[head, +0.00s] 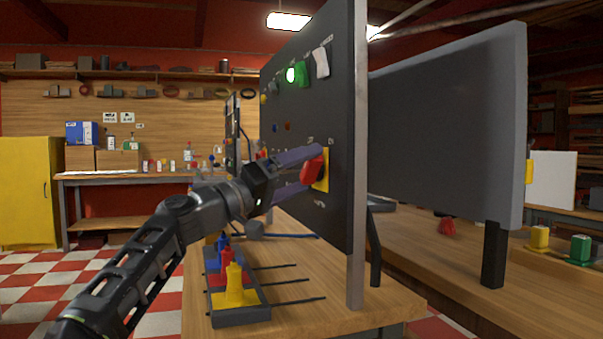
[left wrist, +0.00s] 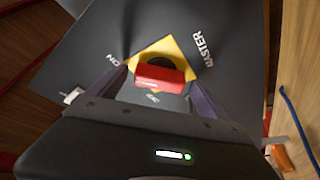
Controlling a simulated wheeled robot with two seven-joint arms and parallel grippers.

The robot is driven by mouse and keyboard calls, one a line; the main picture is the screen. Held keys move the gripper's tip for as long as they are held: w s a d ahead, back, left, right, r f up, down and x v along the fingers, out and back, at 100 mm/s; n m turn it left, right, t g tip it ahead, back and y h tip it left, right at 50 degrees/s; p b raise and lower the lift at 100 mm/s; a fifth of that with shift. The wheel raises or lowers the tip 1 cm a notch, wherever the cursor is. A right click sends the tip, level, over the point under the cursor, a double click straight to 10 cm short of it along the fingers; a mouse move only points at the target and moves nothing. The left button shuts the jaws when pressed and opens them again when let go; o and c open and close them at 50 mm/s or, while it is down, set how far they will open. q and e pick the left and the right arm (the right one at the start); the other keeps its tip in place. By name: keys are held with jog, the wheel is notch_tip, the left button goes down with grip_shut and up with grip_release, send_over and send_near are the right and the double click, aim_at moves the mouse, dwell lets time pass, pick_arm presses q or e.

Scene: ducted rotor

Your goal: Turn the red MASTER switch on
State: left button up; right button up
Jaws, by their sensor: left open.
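The red MASTER switch (head: 313,168) sits on a yellow plate (head: 323,171) low on the dark upright panel (head: 338,105). In the left wrist view the red handle (left wrist: 159,78) lies across the yellow plate (left wrist: 152,54), near the labels MASTER and ON. My left gripper (head: 302,165) is at the switch, its two purple fingers on either side of the red handle. The left wrist view shows the fingers (left wrist: 157,88) apart, with the handle between their tips; whether they touch it I cannot tell. My right gripper is not in view.
A lit green lamp (head: 291,75) and other controls are higher on the panel. A dark tray (head: 241,315) with blue, red and yellow pieces stands on the wooden bench (head: 345,312) below my left arm. A second dark panel (head: 445,125) stands to the right.

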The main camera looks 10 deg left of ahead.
pick_arm(q)
jog(key=shift+s+a+f, duration=0.1)
jog(key=shift+s+a, duration=0.05)
jog(key=shift+a, duration=0.05)
jog(key=b+v, duration=0.1)
jog(key=v, duration=0.6)
jog(key=shift+s+b, duration=0.15)
jog(key=shift+b, duration=0.2)
